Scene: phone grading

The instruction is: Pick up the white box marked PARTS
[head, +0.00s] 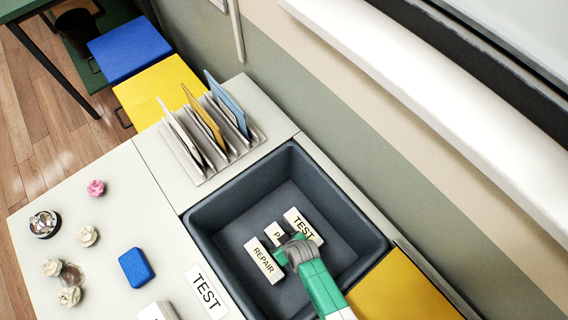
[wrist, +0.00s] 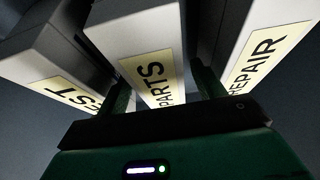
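The white box marked PARTS (head: 274,231) stands in the dark grey bin (head: 220,203), between two other white boxes. My gripper (head: 284,245) is over it in the head view and hides part of it and its label. In the wrist view the PARTS box (wrist: 145,45) is between the two fingers of my gripper (wrist: 165,92), one on each side. A gap shows at the right finger, so the fingers look open around the box rather than closed on it.
The box marked TEST (head: 303,226) and the box marked REPAIR (head: 262,262) stand close on either side, with narrow gaps. The bin's walls surround them. A rack with upright plates (head: 208,135) stands behind the bin. A blue block (head: 136,267) lies on the table at left.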

